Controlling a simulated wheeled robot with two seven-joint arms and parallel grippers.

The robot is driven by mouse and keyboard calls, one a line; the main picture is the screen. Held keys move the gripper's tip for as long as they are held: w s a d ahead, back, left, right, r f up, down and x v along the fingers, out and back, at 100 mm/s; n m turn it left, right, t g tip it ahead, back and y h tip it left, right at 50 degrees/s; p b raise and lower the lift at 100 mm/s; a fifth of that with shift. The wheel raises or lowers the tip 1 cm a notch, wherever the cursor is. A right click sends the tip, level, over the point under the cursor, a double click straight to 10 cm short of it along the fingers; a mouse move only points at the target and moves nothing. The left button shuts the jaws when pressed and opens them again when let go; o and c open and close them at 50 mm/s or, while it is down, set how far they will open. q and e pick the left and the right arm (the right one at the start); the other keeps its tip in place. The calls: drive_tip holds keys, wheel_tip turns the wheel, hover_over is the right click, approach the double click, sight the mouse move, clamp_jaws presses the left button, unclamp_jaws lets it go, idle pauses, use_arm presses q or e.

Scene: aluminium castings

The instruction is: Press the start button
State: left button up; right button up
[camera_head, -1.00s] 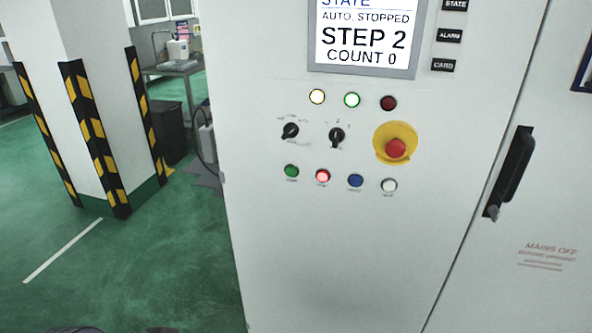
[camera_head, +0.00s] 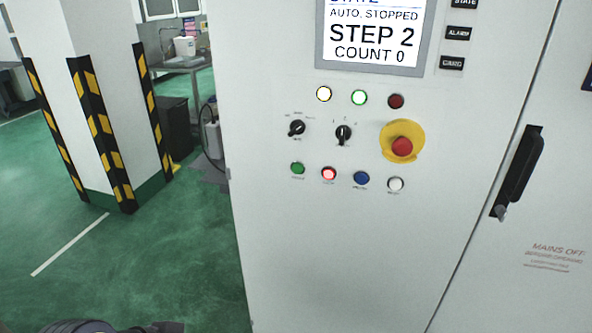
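A light grey control cabinet (camera_head: 330,255) stands in front of me. Its lower button row has a green button (camera_head: 298,168), a lit red button (camera_head: 329,174), a blue button (camera_head: 361,178) and a white button (camera_head: 395,184). The small labels under them are too blurred to read for certain; the green one looks like the start button. The screen (camera_head: 372,30) reads "AUTO, STOPPED", "STEP 2", "COUNT 0". Neither gripper can be made out; only a dark part of my own body shows at the bottom left edge.
Above the buttons are two black selector switches, lit yellow and green lamps, a dark red lamp and a red emergency stop (camera_head: 402,147) on yellow. A black door handle (camera_head: 519,170) sticks out at right. A striped pillar (camera_head: 85,100) stands left; green floor between is clear.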

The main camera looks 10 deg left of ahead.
use_arm(q)
clamp_jaws()
idle(0.3)
drive_tip(key=shift+r, duration=0.1)
idle(0.7)
